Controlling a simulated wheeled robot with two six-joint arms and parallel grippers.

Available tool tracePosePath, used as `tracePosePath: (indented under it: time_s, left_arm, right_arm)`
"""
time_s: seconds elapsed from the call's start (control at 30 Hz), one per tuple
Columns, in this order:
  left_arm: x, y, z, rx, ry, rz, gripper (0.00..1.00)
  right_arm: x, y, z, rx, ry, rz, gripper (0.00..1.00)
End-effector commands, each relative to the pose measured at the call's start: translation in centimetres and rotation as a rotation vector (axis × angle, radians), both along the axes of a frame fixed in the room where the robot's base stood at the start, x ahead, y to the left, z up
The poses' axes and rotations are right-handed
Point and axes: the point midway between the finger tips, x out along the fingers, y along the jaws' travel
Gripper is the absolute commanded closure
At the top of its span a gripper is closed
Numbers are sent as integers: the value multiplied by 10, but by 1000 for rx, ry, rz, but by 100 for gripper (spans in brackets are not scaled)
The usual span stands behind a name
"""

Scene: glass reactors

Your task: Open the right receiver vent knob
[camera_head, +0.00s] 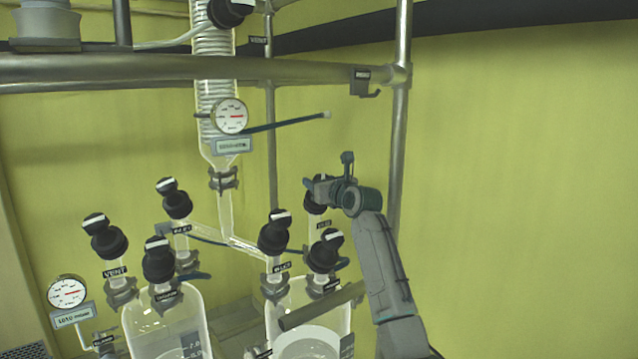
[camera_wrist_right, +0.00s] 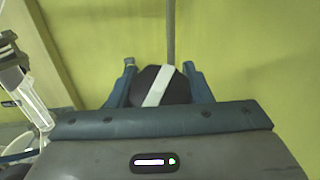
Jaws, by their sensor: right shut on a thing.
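The right receiver vent knob (camera_head: 315,207) is black and sits at the back of the right glass vessel (camera_head: 292,318), above a small label. My right gripper (camera_head: 310,185) comes in from the right and is shut on this knob. In the right wrist view the knob (camera_wrist_right: 160,86) shows as a dark round cap with a white bar lying diagonally, between the two blue fingers of my gripper (camera_wrist_right: 158,80). The gripper hides part of the knob in the head view. My left gripper is not in view.
Other black knobs stand close by on the right vessel (camera_head: 274,235) (camera_head: 326,252), and several on the left vessel (camera_head: 165,320). A glass condenser with a gauge (camera_head: 230,116) hangs above. A metal post (camera_head: 400,130) stands behind my right arm. The wall side at right is clear.

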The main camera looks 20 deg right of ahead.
Motion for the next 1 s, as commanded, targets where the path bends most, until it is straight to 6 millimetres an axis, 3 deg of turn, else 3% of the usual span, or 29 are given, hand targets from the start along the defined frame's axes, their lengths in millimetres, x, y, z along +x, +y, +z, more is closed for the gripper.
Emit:
tracePosePath:
  time_s: [0.5, 0.9, 0.93, 1.0]
  left_arm:
    - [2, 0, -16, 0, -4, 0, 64]
    - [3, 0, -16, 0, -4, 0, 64]
    - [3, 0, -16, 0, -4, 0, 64]
    - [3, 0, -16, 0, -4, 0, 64]
  right_arm:
    - [-2, 4, -2, -175, -24, 306, 78]
    - [-2, 5, -2, -190, -28, 336, 78]
    - [-2, 5, -2, -190, -28, 335, 53]
    - [-2, 5, -2, -190, -28, 335, 39]
